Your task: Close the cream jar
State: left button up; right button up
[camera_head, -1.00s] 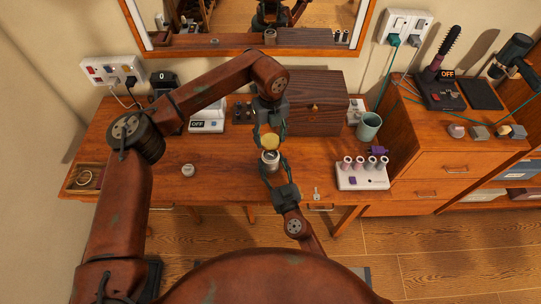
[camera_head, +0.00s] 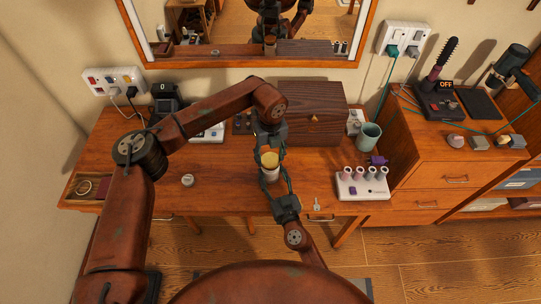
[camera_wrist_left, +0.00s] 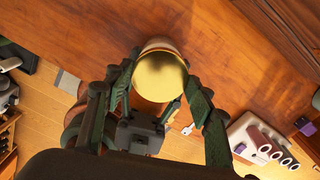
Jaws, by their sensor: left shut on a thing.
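The cream jar (camera_head: 270,174) is a small pale jar, upright over the front middle of the wooden dressing table. The fingers of my right gripper (camera_head: 273,184) are around it from the front. My left gripper (camera_head: 270,152) points down from above, shut on the round gold lid (camera_head: 270,160). The lid is lined up over the jar's mouth; I cannot tell whether it touches the rim. In the left wrist view the lid (camera_wrist_left: 160,77) sits between the left fingers and hides most of the jar.
A dark wooden box (camera_head: 312,112) stands behind the grippers. A white holder with several pink-topped tubes (camera_head: 362,184) and a teal cup (camera_head: 368,135) are to the right. A key (camera_head: 316,204) lies near the front edge.

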pick_arm(q)
jog(key=shift+f, duration=0.65)
jog(key=shift+f, duration=0.55)
